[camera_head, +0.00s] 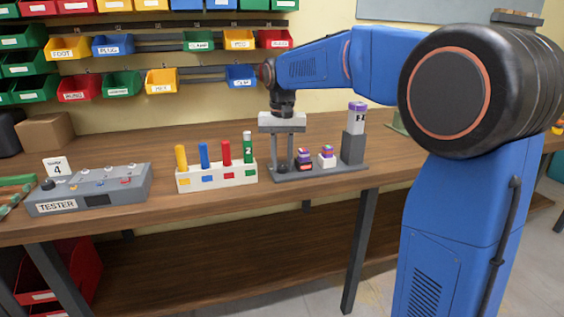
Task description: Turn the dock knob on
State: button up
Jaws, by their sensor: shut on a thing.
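The dock (340,172) is a grey base near the front of the wooden bench, right of the middle. It carries two small striped blocks, one dark and pink (305,159) and one white, orange and purple (327,157). A tall grey post at its right end holds a white block with a purple top (357,117). My gripper (283,166) points straight down over the left end of the dock, where a small dark knob (282,168) shows low between its fingers. The fingers are shut on the knob. The knob's setting is too small to read.
Left of the dock stands a white rack (217,178) with yellow, blue, red and green sticks. Further left is a grey tester box (90,192) with a card marked 4. Coloured bins (78,88) hang behind. Bench space in front of the dock is narrow.

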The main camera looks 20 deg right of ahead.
aim_at(282, 167)
jog(key=o, duration=1)
jog(key=shift+o, duration=0.2)
notch_tip(282, 167, up, 17)
jog(key=shift+r, duration=0.15)
jog(key=s+d+f+n+t, duration=0.1)
jog(key=s+d+f, duration=0.1)
jog(key=s+f, duration=0.5)
jog(key=s+d+f+n+t, duration=0.1)
jog(key=s+d+f, duration=0.15)
jog(key=s, duration=0.85)
jog(key=s+d+f+n+t, duration=0.1)
jog(key=s+d+f+t, duration=0.1)
jog(key=s+f, duration=1.4)
notch_tip(282, 167, down, 3)
jog(key=shift+d+r+t, duration=0.15)
jog(key=shift+d+t, duration=0.15)
jog(key=shift+t, duration=0.1)
